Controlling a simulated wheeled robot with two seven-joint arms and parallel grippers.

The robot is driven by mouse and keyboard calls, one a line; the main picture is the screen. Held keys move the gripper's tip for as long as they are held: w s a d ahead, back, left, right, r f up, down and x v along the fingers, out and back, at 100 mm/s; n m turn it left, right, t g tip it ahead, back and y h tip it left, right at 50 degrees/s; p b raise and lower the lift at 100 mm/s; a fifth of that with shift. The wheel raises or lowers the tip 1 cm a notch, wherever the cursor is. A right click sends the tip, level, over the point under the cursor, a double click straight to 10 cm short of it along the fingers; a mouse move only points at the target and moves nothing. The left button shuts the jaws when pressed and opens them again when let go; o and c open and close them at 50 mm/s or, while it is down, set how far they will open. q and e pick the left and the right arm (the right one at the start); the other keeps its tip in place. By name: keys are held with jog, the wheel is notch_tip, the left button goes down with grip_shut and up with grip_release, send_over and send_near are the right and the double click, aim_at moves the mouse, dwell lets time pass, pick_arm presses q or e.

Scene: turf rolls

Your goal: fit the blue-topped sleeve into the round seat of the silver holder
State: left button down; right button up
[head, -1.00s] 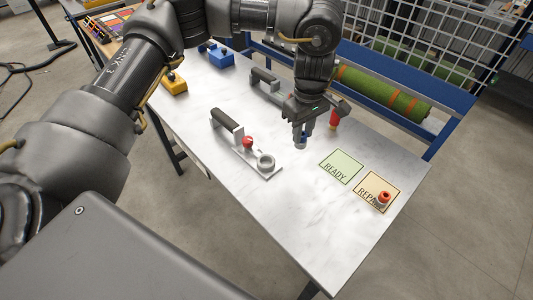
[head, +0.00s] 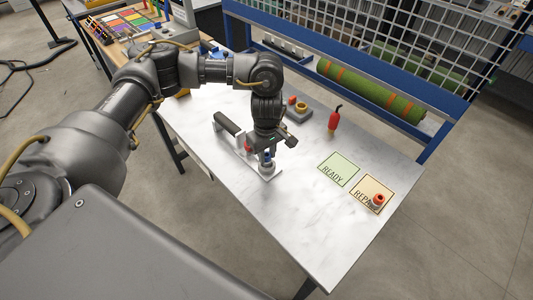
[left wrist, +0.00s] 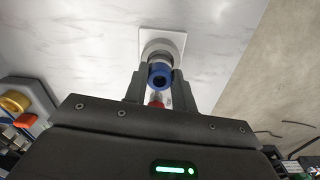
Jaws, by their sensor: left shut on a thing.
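My left gripper (head: 267,154) is shut on the blue-topped sleeve (left wrist: 160,76), its fingers (left wrist: 160,88) on either side of it. The sleeve's blue top also shows in the head view (head: 267,157), over the round seat end of the silver holder (head: 277,175). In the left wrist view the pale round seat (left wrist: 158,47) shows just beyond the blue top and is partly covered by it. I cannot tell whether the sleeve's lower end is inside the seat or just above it. My right gripper is not in view.
The holder has a dark handle (head: 227,123) and a red knob (head: 248,147). Behind stand a yellow-ringed grey block (head: 299,112) and a red tool (head: 333,121). A green READY card (head: 339,169) and a REPAIR card with a red-topped sleeve (head: 378,200) lie right. The front table is clear.

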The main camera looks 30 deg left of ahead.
aim_at(267, 155)
pick_arm(q)
jog(key=shift+s+f, duration=0.45)
jog(key=shift+f, duration=0.25)
jog(key=c, duration=1.3)
grip_release()
jog(key=shift+w+f, duration=0.1)
jog(key=shift+o, duration=0.7)
jog(key=shift+w+a+f, duration=0.1)
jog(key=shift+w+f, duration=0.05)
jog(key=shift+w, duration=0.35)
jog(key=shift+s+r, duration=0.2)
jog(key=shift+r, duration=0.4)
notch_tip(267, 155, up, 11)
jog(key=b, duration=0.2)
jog(key=shift+r, duration=0.2)
